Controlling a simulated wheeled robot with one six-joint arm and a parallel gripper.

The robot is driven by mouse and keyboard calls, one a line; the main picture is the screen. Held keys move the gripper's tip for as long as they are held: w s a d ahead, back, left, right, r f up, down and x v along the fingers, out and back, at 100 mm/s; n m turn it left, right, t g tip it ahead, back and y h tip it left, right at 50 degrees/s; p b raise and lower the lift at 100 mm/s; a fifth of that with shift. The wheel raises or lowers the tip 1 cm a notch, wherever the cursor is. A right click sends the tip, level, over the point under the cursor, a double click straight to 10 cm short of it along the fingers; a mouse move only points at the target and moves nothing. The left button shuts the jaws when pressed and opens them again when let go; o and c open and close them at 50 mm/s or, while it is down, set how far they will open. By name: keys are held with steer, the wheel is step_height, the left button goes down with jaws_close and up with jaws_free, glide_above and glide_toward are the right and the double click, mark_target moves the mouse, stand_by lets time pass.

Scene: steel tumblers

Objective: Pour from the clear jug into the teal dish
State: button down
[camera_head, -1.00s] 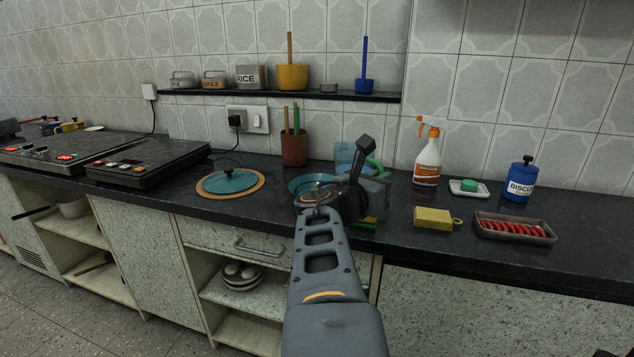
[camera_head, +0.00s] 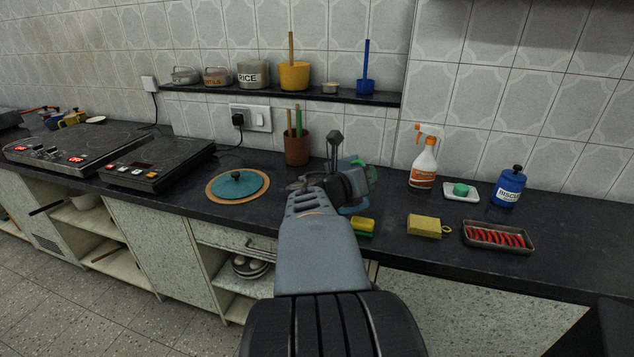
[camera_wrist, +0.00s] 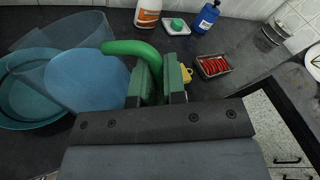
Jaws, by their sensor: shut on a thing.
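My gripper (camera_wrist: 160,88) is shut on the green handle (camera_wrist: 130,48) of the clear jug (camera_wrist: 85,75). In the wrist view the bluish see-through jug leans to the left, with part of it over the teal dish (camera_wrist: 20,115). The dish sits on the dark counter at the left edge of that view, partly covered by the jug. I cannot tell whether anything is flowing or how much either holds. In the head view my gripper (camera_head: 350,184) and arm hide most of the jug and dish; the green handle shows at the gripper's right.
A teal lid on a round board (camera_head: 215,196) lies left of my arm, with a brown utensil pot (camera_head: 297,149) behind. To the right are a sponge (camera_head: 363,226), yellow block (camera_head: 424,226), spray bottle (camera_head: 424,163), soap dish (camera_head: 461,191), blue canister (camera_head: 508,187) and red-filled tray (camera_head: 499,236).

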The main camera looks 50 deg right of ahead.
mark_target(352, 161)
steer(key=shift+w+r, duration=0.2)
steer(key=shift+w, duration=0.15)
steer(key=shift+d, duration=0.1)
steer(key=shift+r, duration=0.1)
steer(key=shift+w+d+n+p, duration=0.1)
steer(key=shift+w+n+p, duration=0.1)
steer(key=shift+n+p, duration=0.3)
steer(key=shift+w+d+r+n+y+p, duration=0.2)
steer(key=shift+w+n+p, duration=0.15)
steer(key=shift+p, duration=0.4)
steer(key=shift+w+d+r+n+y+p, duration=0.15)
steer(key=shift+w+n+p, duration=0.15)
steer(key=shift+p, duration=0.4)
steer(key=shift+r, duration=0.1)
steer(key=shift+w+p, duration=0.2)
steer(key=shift+p, duration=0.2)
steer(key=shift+w+d+r+n+g+y+p, duration=0.1)
steer(key=shift+w+d+n+g+y+p, duration=0.15)
steer(key=shift+w+n+p, duration=0.55)
steer(key=shift+w+d+r+n+g+y+p, duration=0.15)
steer(key=shift+n+g+p, duration=0.25)
steer(key=shift+p, duration=0.75)
stand_by(1.3)
